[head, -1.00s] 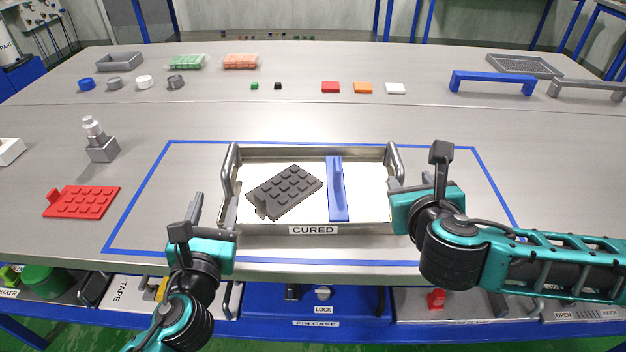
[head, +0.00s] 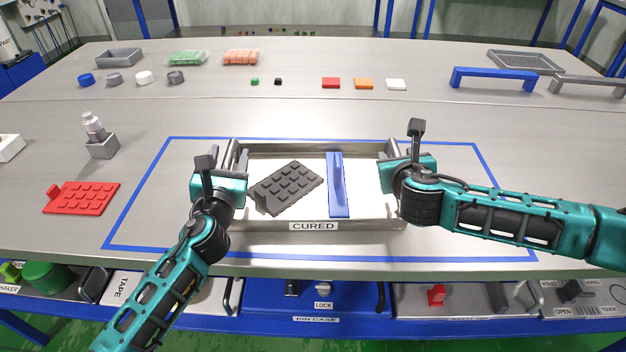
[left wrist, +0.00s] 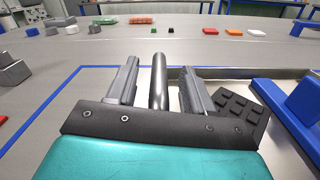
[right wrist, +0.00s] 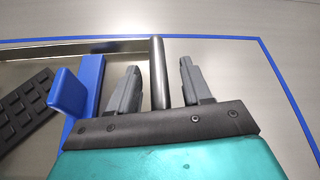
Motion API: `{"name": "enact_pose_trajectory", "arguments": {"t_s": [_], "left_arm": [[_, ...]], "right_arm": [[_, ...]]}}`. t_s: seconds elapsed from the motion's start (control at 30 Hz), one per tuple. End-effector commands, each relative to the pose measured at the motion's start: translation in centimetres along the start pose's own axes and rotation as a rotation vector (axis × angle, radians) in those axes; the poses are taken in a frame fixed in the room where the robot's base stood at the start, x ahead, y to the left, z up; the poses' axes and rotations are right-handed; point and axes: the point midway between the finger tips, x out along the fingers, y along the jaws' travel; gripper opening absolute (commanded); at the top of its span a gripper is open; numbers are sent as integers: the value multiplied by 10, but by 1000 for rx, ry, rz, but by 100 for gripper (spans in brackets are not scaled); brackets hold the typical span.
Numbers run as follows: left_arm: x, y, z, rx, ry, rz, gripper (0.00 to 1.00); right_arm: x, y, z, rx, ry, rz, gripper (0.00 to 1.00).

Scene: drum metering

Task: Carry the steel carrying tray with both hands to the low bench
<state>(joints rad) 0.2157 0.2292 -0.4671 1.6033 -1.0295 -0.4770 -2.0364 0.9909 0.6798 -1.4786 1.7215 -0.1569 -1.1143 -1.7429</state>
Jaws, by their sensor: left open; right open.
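The steel carrying tray (head: 271,227), labelled CURED, lies on the bench inside a blue outlined rectangle. It holds a dark studded plate (head: 287,186) and a blue handled piece (head: 337,190). My left gripper (head: 228,158) is at the tray's left handle. In the left wrist view the handle (left wrist: 159,82) stands between its open fingers (left wrist: 158,85). My right gripper (head: 393,152) is at the tray's right handle. In the right wrist view that handle (right wrist: 158,75) stands between its open fingers (right wrist: 157,82). In the head view the grippers mostly hide both handles.
A red studded plate (head: 82,198) and a grey block with a stacked fitting (head: 102,148) lie left of the outline. Small coloured parts and bins line the back, with a blue bridge piece (head: 493,80) at right. Drawers and a shelf are below the front edge.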

Motion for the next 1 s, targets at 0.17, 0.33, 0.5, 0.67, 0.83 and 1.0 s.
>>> {"name": "enact_pose_trajectory", "arguments": {"t_s": [0.17, 0.33, 0.5, 0.67, 0.83, 1.0], "left_arm": [[7, 0, 0, 0, 0, 0, 51], [7, 0, 0, 0, 0, -1, 51], [7, 0, 0, 0, 0, -1, 45], [7, 0, 0, 0, 0, 0, 29], [7, 0, 0, 0, 0, 0, 13], [7, 1, 0, 0, 0, 1, 0]], "right_arm": [[7, 0, 0, 0, 0, 0, 49], [7, 0, 0, 0, 0, 1, 49], [7, 0, 0, 0, 0, 0, 42], [7, 0, 0, 0, 0, 0, 27], [7, 0, 0, 0, 0, 0, 10], [7, 0, 0, 0, 1, -1, 0]]}}
